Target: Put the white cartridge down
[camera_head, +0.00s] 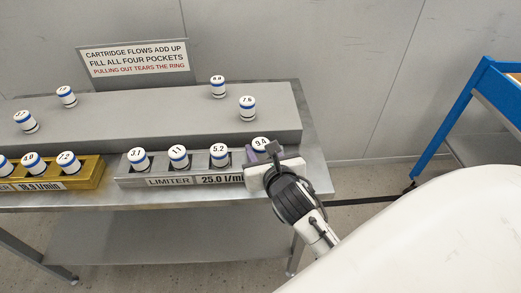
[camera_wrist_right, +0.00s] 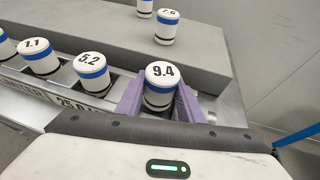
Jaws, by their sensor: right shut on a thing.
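The white cartridge marked 9.4 (camera_head: 260,142) has a blue band and stands upright at the right end of the grey LIMITER block (camera_head: 125,178). It is also in the middle of the right wrist view (camera_wrist_right: 161,76). My right gripper (camera_head: 262,154) is shut on it, with a purple finger on each side (camera_wrist_right: 160,100). The cartridge's foot is hidden, so I cannot tell whether it rests on the pocket floor. Cartridges 3.1 (camera_head: 138,159), 1.1 (camera_head: 179,156) and 5.2 (camera_head: 219,155) stand in the block's other pockets. My left gripper is out of view.
A gold block (camera_head: 90,178) with several cartridges is at the left. Loose cartridges, among them 7.6 (camera_head: 247,108), stand on the raised grey shelf (camera_head: 160,110) behind. A sign (camera_head: 137,58) stands at the back. A blue-framed cart (camera_head: 455,122) is at the right.

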